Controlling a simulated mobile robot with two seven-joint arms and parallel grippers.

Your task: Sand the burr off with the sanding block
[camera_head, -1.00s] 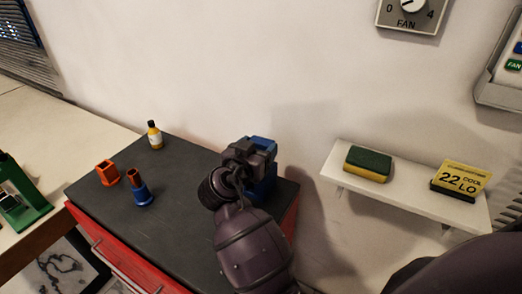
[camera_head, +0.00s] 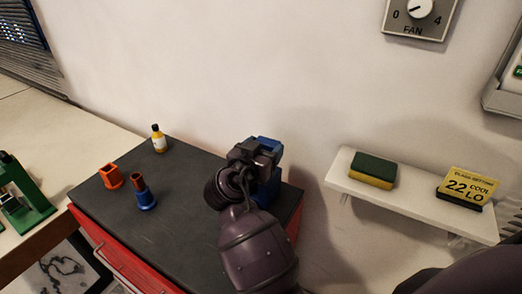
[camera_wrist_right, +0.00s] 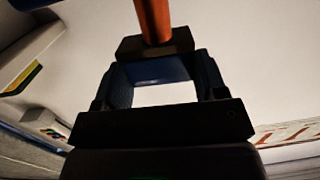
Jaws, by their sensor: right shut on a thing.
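My right gripper (camera_head: 258,152) is at the blue fixture (camera_head: 270,188) at the right end of the dark cabinet top and hides much of it. In the right wrist view, its two fingers (camera_wrist_right: 160,75) are shut on a dark block (camera_wrist_right: 158,46), which I take for the sanding block. A copper-coloured rod (camera_wrist_right: 154,18) shows just beyond the block and seems to touch or overlap it; I cannot tell which. The burr cannot be made out. My left gripper is not in view.
A wall shelf (camera_head: 415,202) at right bears a green-yellow sponge (camera_head: 374,170) and a yellow sign (camera_head: 462,186).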

